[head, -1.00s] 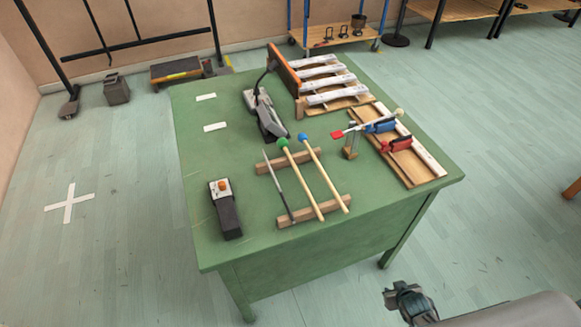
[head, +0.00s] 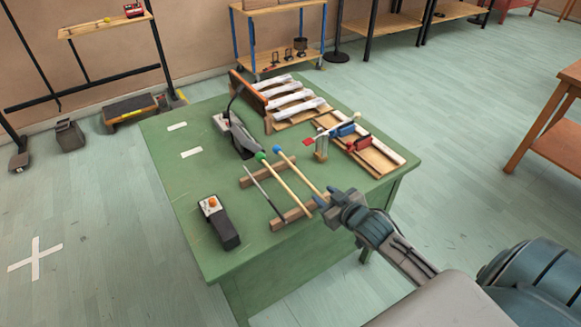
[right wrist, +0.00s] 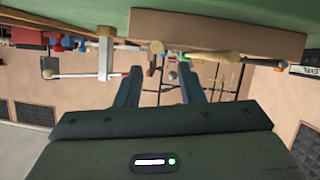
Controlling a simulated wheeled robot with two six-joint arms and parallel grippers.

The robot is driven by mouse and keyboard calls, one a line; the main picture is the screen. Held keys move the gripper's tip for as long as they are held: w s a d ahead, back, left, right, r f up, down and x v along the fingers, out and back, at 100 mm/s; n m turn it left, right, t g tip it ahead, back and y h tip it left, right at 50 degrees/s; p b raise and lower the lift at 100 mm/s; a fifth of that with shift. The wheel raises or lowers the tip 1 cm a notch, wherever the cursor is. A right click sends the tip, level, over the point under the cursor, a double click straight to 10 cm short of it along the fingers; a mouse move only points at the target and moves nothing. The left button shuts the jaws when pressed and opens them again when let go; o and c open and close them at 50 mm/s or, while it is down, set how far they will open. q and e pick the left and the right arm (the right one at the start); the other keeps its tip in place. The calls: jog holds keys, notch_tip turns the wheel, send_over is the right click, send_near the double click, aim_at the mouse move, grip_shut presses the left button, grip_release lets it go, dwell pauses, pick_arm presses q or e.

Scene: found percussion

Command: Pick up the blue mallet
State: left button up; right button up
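The blue mallet has a round blue head (head: 279,149) and a pale wooden handle (head: 300,174). It lies across two wooden bars (head: 292,217) on the green table, right of a green-headed mallet (head: 261,156) and a thin dark stick (head: 263,189). My right gripper (head: 323,199) is at the handle end of the blue mallet and hides that end. In the right wrist view the fingers of this gripper (right wrist: 160,90) are apart with nothing held between them. Pale handles (right wrist: 213,57) show near the bar there; I cannot tell which mallet each belongs to. My left gripper is out of view.
The green table (head: 180,165) also carries a grey clamp-like device (head: 236,135), a wooden frame with white bars (head: 294,102), a tray (head: 375,157) with red and blue blocks, and a black box with an orange knob (head: 218,222). The table's left side is mostly clear.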

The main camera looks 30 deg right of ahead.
aim_at(313, 187)
jog(key=p+x, duration=0.1)
jog(key=x, duration=0.5)
jog(key=shift+w+f, duration=0.2)
jog(key=shift+w, duration=0.1)
grip_shut()
